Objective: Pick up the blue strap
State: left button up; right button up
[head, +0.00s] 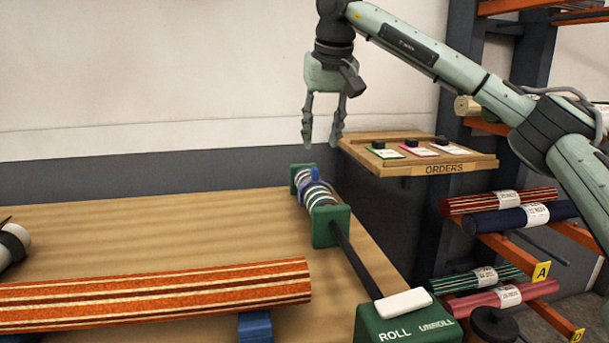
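Blue bands (315,176) sit among white and brown bands around a rod between two green end blocks on the wooden table. A small blue tab stands up on top of them. I cannot tell for sure which of these is the blue strap. My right gripper (322,141) hangs fingers down above the far green block, apart from the bands. Its fingers are spread and nothing is between them. My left gripper is not in view.
An orange striped roll (160,293) lies across the table front, with a blue block (254,327) under it. A green "ROLL" box (405,318) is at front right. An ORDERS board (385,160) stands right of the gripper, near racks of rolls (500,200). Mid-table is clear.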

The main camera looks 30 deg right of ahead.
aim_at(316, 168)
jog(key=x, duration=0.7)
jog(key=shift+a, duration=0.2)
jog(key=shift+c, duration=0.4)
grip_shut()
